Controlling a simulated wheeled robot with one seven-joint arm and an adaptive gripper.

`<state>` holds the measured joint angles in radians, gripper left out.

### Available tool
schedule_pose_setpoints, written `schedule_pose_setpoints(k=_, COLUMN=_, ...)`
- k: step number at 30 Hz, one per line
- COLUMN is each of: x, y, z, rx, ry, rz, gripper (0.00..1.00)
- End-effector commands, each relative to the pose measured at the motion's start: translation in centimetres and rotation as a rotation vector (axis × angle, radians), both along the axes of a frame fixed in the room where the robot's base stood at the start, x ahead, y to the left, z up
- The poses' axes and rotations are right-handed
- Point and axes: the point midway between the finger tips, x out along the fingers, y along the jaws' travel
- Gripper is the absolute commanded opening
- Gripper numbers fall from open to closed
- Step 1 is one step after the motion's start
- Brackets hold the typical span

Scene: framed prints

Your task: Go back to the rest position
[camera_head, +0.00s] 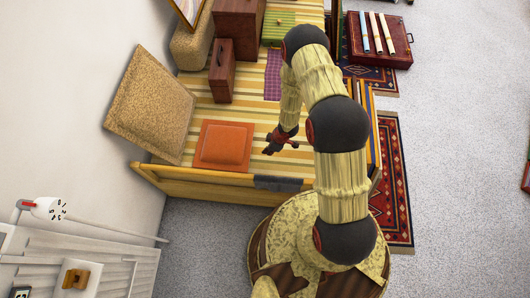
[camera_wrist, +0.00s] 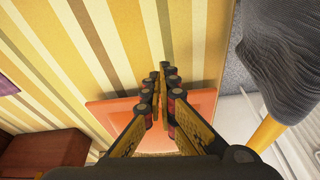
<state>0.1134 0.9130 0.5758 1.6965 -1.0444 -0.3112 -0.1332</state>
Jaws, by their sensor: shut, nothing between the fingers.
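My gripper (camera_head: 279,145) is above the striped surface of the low bed (camera_head: 205,179), to the right of an orange cushion-like item (camera_head: 224,145). In the wrist view my gripper's fingers (camera_wrist: 162,68) reach forward, shut with nothing between them. The flat orange item (camera_wrist: 112,110) shows behind and beneath the fingers there. My arm bends up and over from my round base at the bottom of the head view. I cannot tell the exact height of the gripper above the bed.
A tan cushion (camera_head: 150,103) leans at the left by the wall. Brown boxes (camera_head: 222,70) stand on the bed's far part. A dark grey cloth (camera_head: 278,183) hangs over the bed's near rail. A red case (camera_head: 376,40) lies at the upper right. Carpet at the right is mostly clear.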

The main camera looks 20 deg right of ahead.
Motion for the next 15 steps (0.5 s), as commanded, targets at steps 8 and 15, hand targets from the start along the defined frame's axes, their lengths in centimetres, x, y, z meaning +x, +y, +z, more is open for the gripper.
schedule_pose_setpoints(k=8, x=-0.5, y=-0.8, z=3.2, rx=0.001, ry=0.001, rz=-0.001, gripper=0.0)
schedule_pose_setpoints(k=15, x=-0.6, y=-0.9, z=3.4, rx=0.001, ry=0.001, rz=-0.001, gripper=0.0)
